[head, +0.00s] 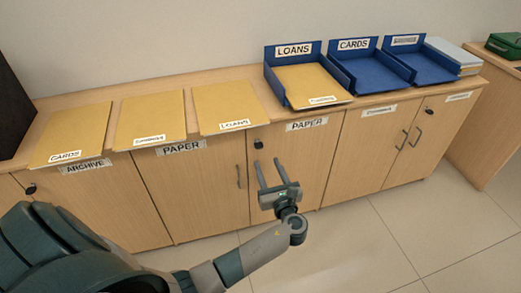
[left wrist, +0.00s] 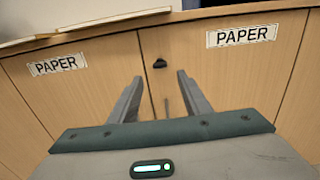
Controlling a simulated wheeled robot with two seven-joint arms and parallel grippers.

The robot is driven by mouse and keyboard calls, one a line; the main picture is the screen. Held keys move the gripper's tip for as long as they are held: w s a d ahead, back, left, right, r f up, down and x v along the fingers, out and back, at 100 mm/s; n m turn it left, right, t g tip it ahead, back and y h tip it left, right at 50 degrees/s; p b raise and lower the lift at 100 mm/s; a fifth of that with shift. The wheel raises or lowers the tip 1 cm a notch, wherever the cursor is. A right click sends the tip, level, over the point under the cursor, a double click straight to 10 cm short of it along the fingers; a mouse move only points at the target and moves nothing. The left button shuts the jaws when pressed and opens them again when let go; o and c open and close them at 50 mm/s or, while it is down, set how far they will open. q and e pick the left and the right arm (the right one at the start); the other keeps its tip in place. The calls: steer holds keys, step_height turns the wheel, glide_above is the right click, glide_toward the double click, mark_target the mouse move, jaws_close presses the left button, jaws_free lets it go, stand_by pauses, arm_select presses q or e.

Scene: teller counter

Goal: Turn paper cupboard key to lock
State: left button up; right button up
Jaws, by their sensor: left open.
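The paper cupboard has two light wood doors, each with a PAPER label, one on the left door (head: 181,148) and one on the right door (head: 307,124). A small dark key in its lock (head: 258,143) sits high on the right door near the seam; it also shows in the left wrist view (left wrist: 160,63). My left gripper (head: 270,164) is open and empty, in front of the right door and slightly below the key. In the left wrist view the key appears just beyond and between the fingertips (left wrist: 160,76), not touched. I cannot tell which way the key is turned. My right gripper is not in view.
A door handle (head: 238,177) is left of my gripper. Yellow folders (head: 150,120) lie along the counter top, some overhanging its front edge. Blue trays (head: 372,75) stand further right. An ARCHIVE cupboard (head: 105,205) is at left. The tiled floor in front (head: 360,235) is clear.

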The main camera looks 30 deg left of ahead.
mark_target(260, 148)
arm_select(q)
steer(key=shift+x, duration=4.55)
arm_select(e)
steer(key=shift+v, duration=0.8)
arm_select(q)
steer(key=shift+c, duration=0.6)
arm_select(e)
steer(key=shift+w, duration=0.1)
arm_select(q)
steer(key=c, duration=0.9)
